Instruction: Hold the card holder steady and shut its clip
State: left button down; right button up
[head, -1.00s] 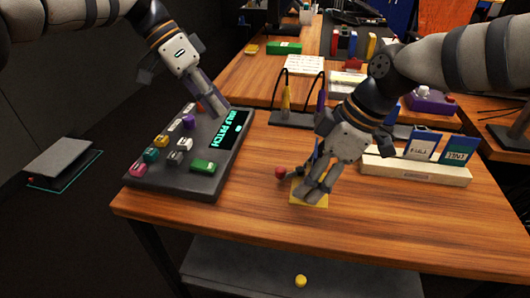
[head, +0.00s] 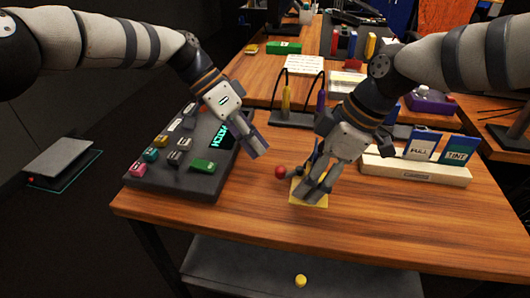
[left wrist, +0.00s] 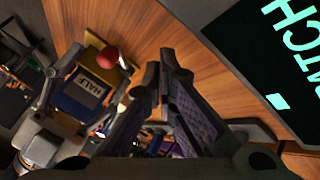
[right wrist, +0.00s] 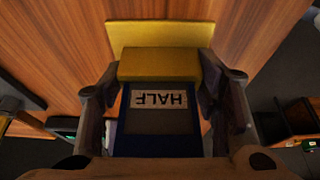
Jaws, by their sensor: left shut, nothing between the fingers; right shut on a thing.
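The card holder has a yellow base (head: 322,199) and stands near the front of the wooden table. In the right wrist view a yellow block (right wrist: 160,64) and a dark blue card (right wrist: 160,122) marked HALF sit between my fingers. A red ball (head: 280,172), likely the clip's knob, sticks out at the holder's left; it also shows in the left wrist view (left wrist: 107,57). My right gripper (head: 313,194) is shut on the card holder. My left gripper (head: 254,150) is shut and empty, in the air left of the red ball. Whether the clip is shut cannot be told.
A dark panel (head: 160,184) with coloured keys and a lit display lies at left. A pale rack (head: 410,172) with FULL and TINT cards stands at right. A stand with looped wires (head: 290,119) is behind. Bare wood lies in front of the holder.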

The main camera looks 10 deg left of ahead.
aim_at(276, 170)
pick_arm(q)
jog(key=shift+s+d, duration=1.35)
jog(key=shift+s, duration=0.05)
jog(key=shift+s+d, duration=0.15)
jog(key=shift+s, duration=0.65)
jog(key=shift+s+d+r, duration=0.1)
jog(key=shift+s+d, duration=0.15)
jog(key=shift+s, duration=0.25)
jog(key=shift+s+d, duration=0.8)
jog(key=shift+s, duration=0.2)
jog(key=shift+w, duration=0.15)
jog(key=shift+w+a, duration=0.1)
jog(key=shift+w, duration=0.55)
